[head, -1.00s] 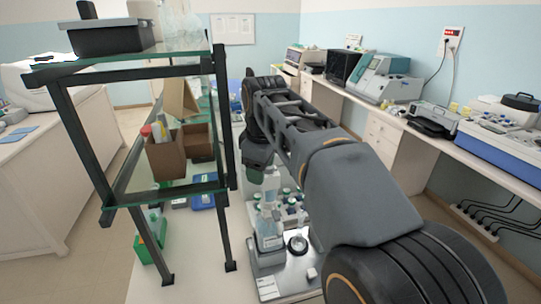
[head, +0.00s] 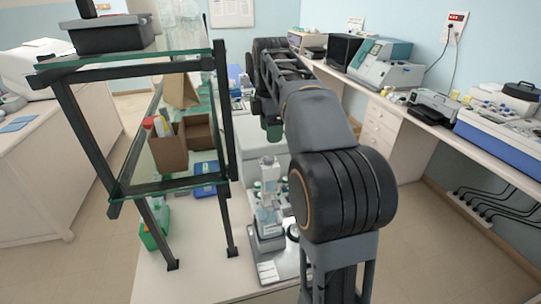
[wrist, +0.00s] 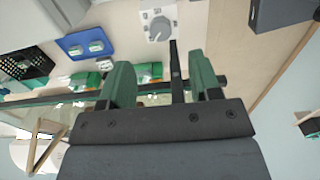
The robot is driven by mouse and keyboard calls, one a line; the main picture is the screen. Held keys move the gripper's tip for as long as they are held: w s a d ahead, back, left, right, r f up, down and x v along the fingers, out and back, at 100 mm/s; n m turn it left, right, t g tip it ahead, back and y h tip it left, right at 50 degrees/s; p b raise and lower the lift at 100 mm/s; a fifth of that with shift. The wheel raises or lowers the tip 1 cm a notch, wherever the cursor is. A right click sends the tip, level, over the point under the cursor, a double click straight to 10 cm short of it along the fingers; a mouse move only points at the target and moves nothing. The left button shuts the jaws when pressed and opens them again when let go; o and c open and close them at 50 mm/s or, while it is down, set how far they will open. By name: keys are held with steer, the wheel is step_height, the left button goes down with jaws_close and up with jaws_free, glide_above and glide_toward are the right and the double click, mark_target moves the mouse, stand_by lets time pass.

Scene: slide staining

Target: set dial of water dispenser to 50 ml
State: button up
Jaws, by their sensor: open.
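A clear bottle-like dispenser (head: 268,205) stands upright on a grey base on the near bench, left of my arm. A round pale part (head: 293,232) beside it is partly hidden by my arm. In the wrist view, a grey dial (wrist: 159,28) sits on a white unit at the top centre, beyond the fingertips. I cannot tell its setting or whether it belongs to that dispenser. My gripper (wrist: 163,80) is open and empty, its two green fingers apart and not touching the dial. In the head view, my gripper (head: 272,128) is above and beyond the dispenser, its fingers mostly hidden.
A black-framed glass shelf (head: 225,120) stands close on the left, holding a cardboard box (head: 168,152). A blue tray (wrist: 72,44) lies left of the dial in the wrist view. A side counter (head: 420,125) with instruments runs along the right. Open floor lies at lower right.

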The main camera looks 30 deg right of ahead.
mark_target(271, 158)
step_height(271, 158, down, 8)
steer(key=shift+f, duration=0.2)
steer(key=shift+c, duration=0.3)
steer(key=c, duration=0.9)
steer(key=shift+o, duration=0.2)
